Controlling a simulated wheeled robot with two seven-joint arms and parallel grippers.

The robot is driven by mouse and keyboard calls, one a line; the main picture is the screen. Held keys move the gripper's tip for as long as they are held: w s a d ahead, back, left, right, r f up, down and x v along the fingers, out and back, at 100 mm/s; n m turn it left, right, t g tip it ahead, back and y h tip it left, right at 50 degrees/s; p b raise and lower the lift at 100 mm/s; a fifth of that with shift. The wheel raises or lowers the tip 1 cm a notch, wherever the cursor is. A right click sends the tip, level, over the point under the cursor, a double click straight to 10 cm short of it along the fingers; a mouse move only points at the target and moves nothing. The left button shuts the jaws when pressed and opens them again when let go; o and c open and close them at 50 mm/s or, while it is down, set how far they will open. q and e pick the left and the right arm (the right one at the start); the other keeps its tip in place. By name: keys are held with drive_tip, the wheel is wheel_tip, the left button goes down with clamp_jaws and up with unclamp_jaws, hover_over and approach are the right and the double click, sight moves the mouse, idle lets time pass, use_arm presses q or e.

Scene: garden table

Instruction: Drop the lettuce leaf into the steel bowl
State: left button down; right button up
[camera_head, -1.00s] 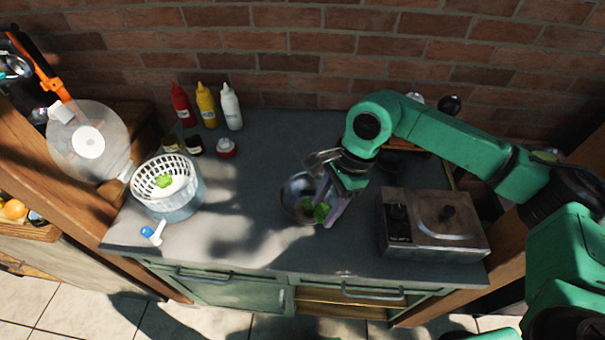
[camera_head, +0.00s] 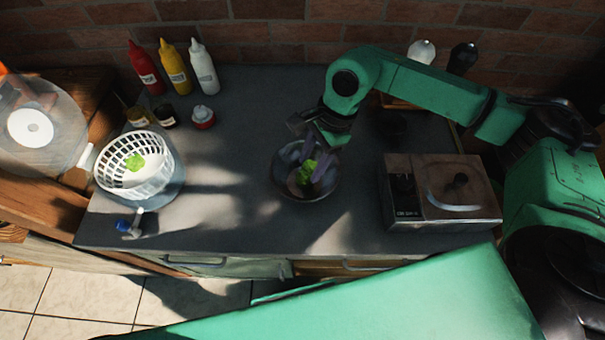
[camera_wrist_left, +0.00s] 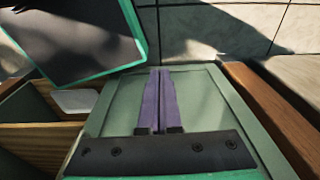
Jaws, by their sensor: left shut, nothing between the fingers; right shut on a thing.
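The steel bowl (camera_head: 290,155) stands on the grey worktop near its middle. My right gripper (camera_head: 316,174) points down over the bowl, its purple fingers shut on a green lettuce leaf (camera_head: 305,174). The leaf shows within the bowl's outline; whether it touches the bowl is unclear. The fingers hide part of the bowl's inside. My left gripper (camera_wrist_left: 159,100) is shut and empty in the left wrist view, above a green cabinet part, away from the bowl.
A white salad spinner (camera_head: 160,185) with more lettuce (camera_head: 135,162) stands left. Sauce bottles (camera_head: 175,67) stand at the back. A metal appliance (camera_head: 440,192) is right of the bowl. A green arm link of mine crosses the front. Clear worktop lies between spinner and bowl.

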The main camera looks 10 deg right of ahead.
drive_tip(key=o, duration=1.1)
drive_tip(key=shift+s+r, duration=0.1)
drive_tip(key=shift+s, duration=0.05)
drive_tip(key=shift+c, duration=0.2)
drive_tip(key=o, duration=0.3)
drive_tip(key=shift+s, duration=0.15)
drive_tip(key=shift+w+r, duration=0.15)
drive_tip(key=shift+w, duration=0.05)
use_arm(q)
drive_tip(key=f+b, duration=0.1)
drive_tip(key=s+f+b, duration=0.1)
drive_tip(key=f+b, duration=0.1)
drive_tip(key=shift+s+f+b, duration=0.1)
drive_tip(key=shift+f+b, duration=0.2)
use_arm(e)
drive_tip(key=v, duration=1.4)
drive_tip(key=shift+s+d+r, duration=0.1)
drive_tip(key=shift+r, duration=0.05)
